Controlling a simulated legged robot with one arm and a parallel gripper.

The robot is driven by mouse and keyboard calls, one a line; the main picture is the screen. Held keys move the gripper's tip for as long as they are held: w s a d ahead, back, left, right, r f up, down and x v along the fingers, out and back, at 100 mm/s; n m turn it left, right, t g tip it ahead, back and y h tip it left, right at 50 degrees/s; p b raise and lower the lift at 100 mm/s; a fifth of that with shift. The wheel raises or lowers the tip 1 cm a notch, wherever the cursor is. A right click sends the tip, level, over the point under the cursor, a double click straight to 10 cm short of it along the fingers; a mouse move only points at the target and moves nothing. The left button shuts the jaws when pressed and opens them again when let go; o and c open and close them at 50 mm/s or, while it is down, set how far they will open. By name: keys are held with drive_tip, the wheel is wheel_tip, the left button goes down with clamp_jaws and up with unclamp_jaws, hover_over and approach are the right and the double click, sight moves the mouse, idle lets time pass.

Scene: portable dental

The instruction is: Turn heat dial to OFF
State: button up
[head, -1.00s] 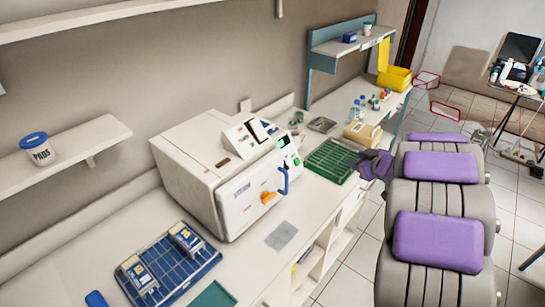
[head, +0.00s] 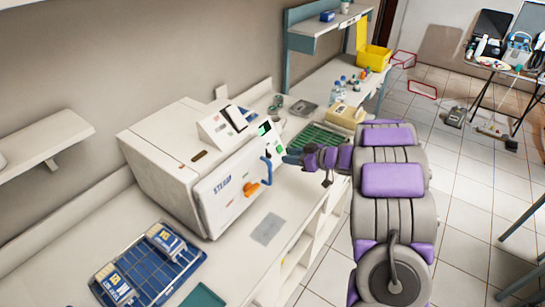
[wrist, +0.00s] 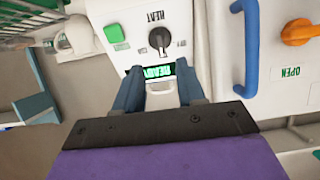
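The heat dial (wrist: 159,40) is a round black knob with a grey grip, on the white sterilizer front in the wrist view. The label HEAT beside it appears upside down. Its grip line runs roughly up and down in the picture; I cannot tell which setting it points at. My gripper (wrist: 160,80) is open, its two blue-grey fingers apart and empty, in line with the dial and apparently short of it. In the head view my gripper (head: 289,156) reaches the right front of the sterilizer (head: 160,150); the dial is not clear there.
Near the dial are a green button (wrist: 115,33), a lit READY display (wrist: 155,72), a blue handle (wrist: 246,45) and an orange latch (wrist: 299,31). A green rack (head: 322,138) stands behind my arm. A blue tray (head: 150,265) sits at front left.

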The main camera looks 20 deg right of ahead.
sight(270, 153)
drive_tip(key=b+x, duration=0.2)
drive_tip(key=x, duration=0.7)
drive_tip(key=shift+w, duration=0.1)
clamp_jaws()
